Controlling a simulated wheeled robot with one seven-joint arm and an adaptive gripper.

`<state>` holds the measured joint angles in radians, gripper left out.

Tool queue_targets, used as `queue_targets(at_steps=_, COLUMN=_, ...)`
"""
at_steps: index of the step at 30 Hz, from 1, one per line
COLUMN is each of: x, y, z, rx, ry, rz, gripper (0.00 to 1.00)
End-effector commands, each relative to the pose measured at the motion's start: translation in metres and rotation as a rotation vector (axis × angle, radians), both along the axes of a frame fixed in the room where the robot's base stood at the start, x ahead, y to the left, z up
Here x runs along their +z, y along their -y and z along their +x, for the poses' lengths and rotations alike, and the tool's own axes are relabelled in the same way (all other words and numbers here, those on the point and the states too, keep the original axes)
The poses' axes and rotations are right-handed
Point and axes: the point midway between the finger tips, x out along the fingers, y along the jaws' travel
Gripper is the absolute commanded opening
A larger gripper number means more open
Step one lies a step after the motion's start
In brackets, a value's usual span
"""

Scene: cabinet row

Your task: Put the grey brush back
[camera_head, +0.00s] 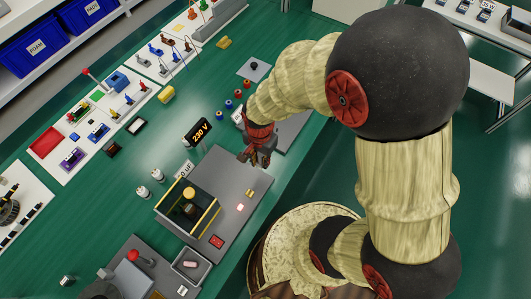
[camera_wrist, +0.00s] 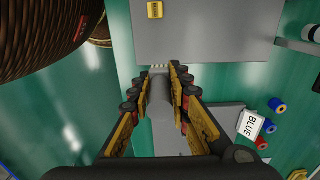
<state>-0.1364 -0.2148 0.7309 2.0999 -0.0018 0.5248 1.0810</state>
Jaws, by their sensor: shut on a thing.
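My gripper (camera_head: 257,156) hangs over the green bench, near the gap between two grey plates. In the wrist view its two fingers (camera_wrist: 160,88) are closed on the grey brush (camera_wrist: 158,98), a slim grey body lying between the fingertips. Pale bristles seem to show at its far end. In the head view the brush is too small and hidden by the fingers to make out. Its resting place cannot be told for sure.
A dark open-topped box with yellow edges (camera_head: 187,207) stands on the nearer grey plate (camera_head: 232,187). A 230 V display (camera_head: 198,131) stands close left of my gripper. Small coloured spools (camera_head: 237,95) stand behind it. The bench's right edge is close.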

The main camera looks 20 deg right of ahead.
Motion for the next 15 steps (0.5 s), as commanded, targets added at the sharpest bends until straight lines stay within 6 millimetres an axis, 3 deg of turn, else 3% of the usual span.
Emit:
queue_targets(at_steps=4, x=-0.019, y=0.02, z=0.028, rx=-0.005, ry=-0.001, rz=0.0, gripper=0.0)
queue_targets(at_steps=9, x=-0.049, y=0.033, z=0.046, rx=-0.002, ry=-0.003, rz=0.0, gripper=0.0)
queue_targets(at_steps=15, x=-0.064, y=0.041, z=0.058, rx=0.0, ry=-0.001, rz=0.0, gripper=0.0)
